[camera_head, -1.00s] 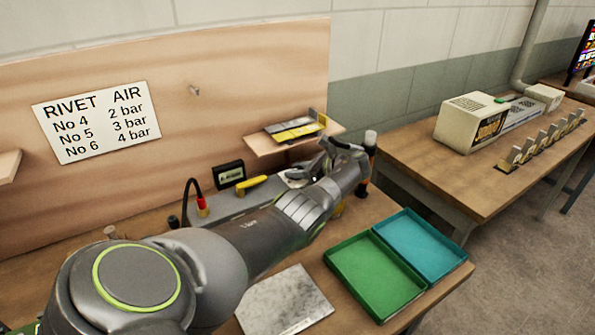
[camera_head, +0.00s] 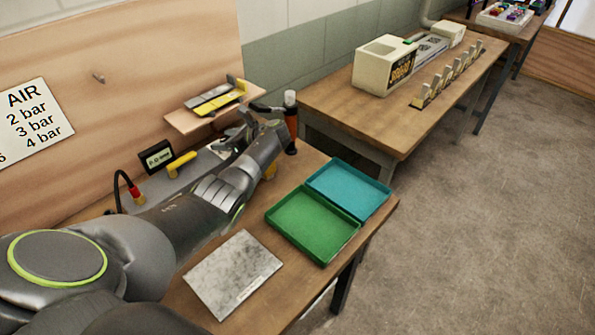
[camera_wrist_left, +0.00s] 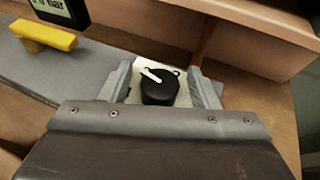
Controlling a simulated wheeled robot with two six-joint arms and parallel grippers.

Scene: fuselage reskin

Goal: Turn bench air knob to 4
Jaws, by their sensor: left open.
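The black air knob (camera_wrist_left: 158,88) with a white pointer shows in the left wrist view, on a pale dial plate (camera_wrist_left: 143,68). The pointer aims to the upper left; the dial marks are not readable. My left gripper (camera_wrist_left: 163,82) is open, with one finger on each side of the knob. I cannot tell whether the fingers touch it. In the head view my left gripper (camera_head: 240,140) reaches the back of the bench and hides the knob. A small black display (camera_head: 157,157) stands on the grey unit; its reading is partly cut off in the wrist view, ending in "bar". My right gripper is not in view.
A yellow lever (camera_head: 181,164) sits beside the display. A small wooden shelf (camera_head: 182,121) overhangs behind the gripper. Green (camera_head: 312,228) and teal (camera_head: 350,190) trays and a metal sheet (camera_head: 232,273) lie in front. A pressure sign (camera_head: 32,122) hangs left.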

